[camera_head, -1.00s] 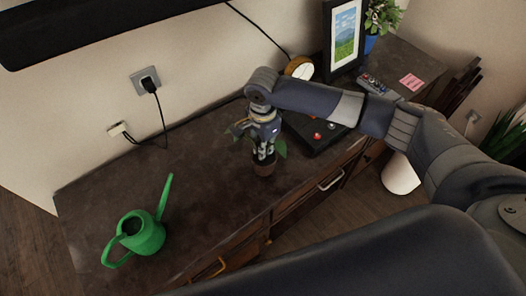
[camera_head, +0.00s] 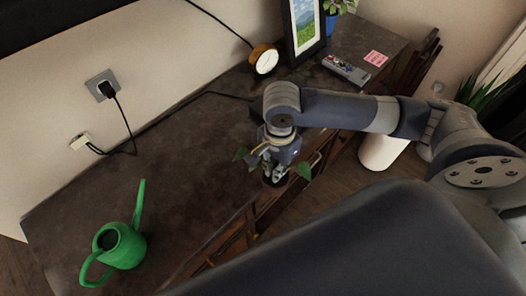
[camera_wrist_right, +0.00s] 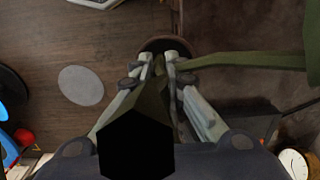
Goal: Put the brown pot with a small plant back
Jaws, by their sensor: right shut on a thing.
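My right gripper (camera_head: 277,172) is shut on the plant in the small brown pot (camera_head: 271,182). In the head view it is near the cabinet's front edge, its pot mostly hidden under the fingers. Green leaves (camera_head: 305,170) stick out on both sides. In the right wrist view, the fingers (camera_wrist_right: 160,62) close around the stem, with the dark round pot rim (camera_wrist_right: 163,43) just beyond them and a long green leaf (camera_wrist_right: 245,60) to the right. I cannot tell whether the pot touches the cabinet top. My left gripper is not in view.
A green watering can (camera_head: 121,246) stands on the cabinet top (camera_head: 170,160) at the left. The middle of the top is clear.

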